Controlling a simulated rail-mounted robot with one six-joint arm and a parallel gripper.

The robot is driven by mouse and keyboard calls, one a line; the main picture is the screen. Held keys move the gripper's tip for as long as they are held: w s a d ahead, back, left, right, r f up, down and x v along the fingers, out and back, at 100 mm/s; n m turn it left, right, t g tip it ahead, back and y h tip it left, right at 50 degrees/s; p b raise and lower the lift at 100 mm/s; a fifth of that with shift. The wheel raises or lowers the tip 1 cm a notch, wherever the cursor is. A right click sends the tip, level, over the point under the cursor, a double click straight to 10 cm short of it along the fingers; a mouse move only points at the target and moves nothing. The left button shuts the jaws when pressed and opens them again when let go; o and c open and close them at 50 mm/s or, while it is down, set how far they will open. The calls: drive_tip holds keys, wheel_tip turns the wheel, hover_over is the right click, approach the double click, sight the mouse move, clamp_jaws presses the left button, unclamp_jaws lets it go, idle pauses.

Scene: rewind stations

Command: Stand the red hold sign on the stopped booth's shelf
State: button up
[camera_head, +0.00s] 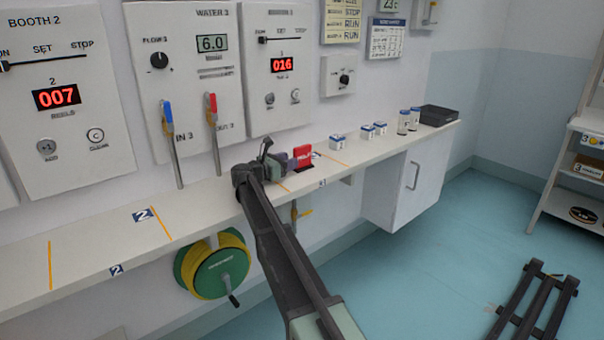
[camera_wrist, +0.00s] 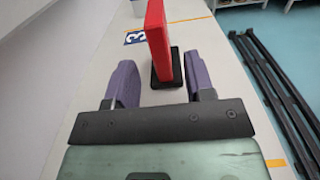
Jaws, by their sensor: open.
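The red hold sign (camera_head: 303,155) stands upright on the long pale shelf (camera_head: 210,205), beside a blue "3" tag (camera_head: 322,182). In the wrist view the sign (camera_wrist: 157,40) is seen nearly edge-on, on a black foot (camera_wrist: 168,75). My gripper (camera_head: 291,160) is low over the shelf at the sign. Its purple fingers (camera_wrist: 160,64) are open, with the foot showing between them; I cannot tell whether either finger touches it. The booth 2 panel (camera_head: 60,85) reads 007, its slider at the left end, opposite STOP. The booth 3 panel (camera_head: 275,75) reads 016, its slider also at left.
The booth 2 section between orange lines (camera_head: 160,222) is bare.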

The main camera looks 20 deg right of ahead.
sight(310, 152)
drive_tip(key=shift+x, duration=1)
drive_tip(key=x, duration=0.5)
drive_tip(key=shift+r, duration=0.15)
clamp_jaws()
